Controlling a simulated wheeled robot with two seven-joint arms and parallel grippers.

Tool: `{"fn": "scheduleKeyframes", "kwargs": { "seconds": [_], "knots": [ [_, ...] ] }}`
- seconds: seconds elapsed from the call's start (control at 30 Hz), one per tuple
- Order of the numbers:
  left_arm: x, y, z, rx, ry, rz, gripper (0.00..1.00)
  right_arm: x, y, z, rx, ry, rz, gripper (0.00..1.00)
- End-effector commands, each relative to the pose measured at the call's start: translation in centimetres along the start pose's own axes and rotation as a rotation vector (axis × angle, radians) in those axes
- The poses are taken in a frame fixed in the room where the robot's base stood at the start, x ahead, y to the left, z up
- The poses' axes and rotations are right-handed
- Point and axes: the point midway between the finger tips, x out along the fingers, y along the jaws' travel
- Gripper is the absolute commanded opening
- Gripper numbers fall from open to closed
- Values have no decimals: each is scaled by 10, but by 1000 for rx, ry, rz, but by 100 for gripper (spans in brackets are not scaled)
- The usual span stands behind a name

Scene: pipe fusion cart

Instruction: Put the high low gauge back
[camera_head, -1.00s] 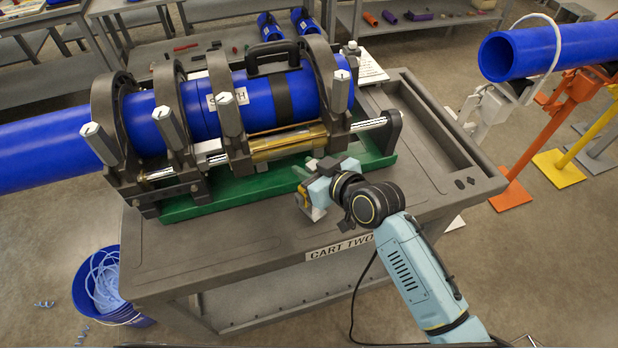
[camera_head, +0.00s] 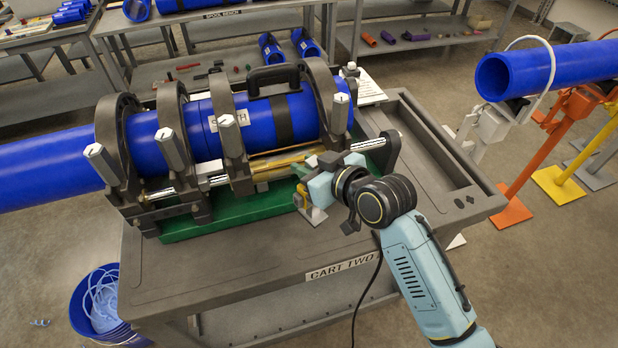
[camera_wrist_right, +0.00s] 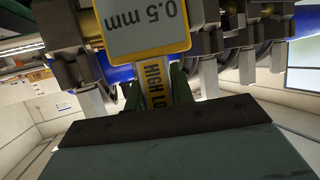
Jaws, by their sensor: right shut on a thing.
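My right gripper (camera_head: 309,196) is shut on the high low gauge and holds it above the front of the cart, at the green base's right front. In the right wrist view the gauge (camera_wrist_right: 155,38) shows a grey face reading "0.5 mm" in a yellow frame. Its yellow stem, lettered "HIGH LO", runs between the fingers (camera_wrist_right: 157,92). In the head view the gauge is mostly hidden by the gripper. I cannot tell whether it touches anything. My left gripper is out of view.
The grey cart (camera_head: 240,262), labelled "CART TWO", carries the fusion machine on a green base (camera_head: 190,228), with a blue pipe (camera_head: 50,155) clamped in it. A recessed tray (camera_head: 425,140) lies on the cart's right. A blue bucket (camera_head: 85,318) stands at front left. Clear cart top lies in front.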

Motion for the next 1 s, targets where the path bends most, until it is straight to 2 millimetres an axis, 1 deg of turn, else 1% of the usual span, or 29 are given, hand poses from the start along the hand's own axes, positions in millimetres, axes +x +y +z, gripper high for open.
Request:
{"fn": "scheduleKeyframes", "kwargs": {
  "seconds": [0.3,0.53,0.7,0.77,1.0],
  "knots": [
    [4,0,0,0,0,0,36,20,0,50,2,-4,1,4],
    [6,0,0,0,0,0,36,27,0,66,1,-3,0,4],
    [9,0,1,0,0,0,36,36,0,89,0,-4,0,4],
    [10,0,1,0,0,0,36,38,0,93,1,-2,1,4],
    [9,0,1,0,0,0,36,38,0,93,0,0,1,4]
  ]
}}
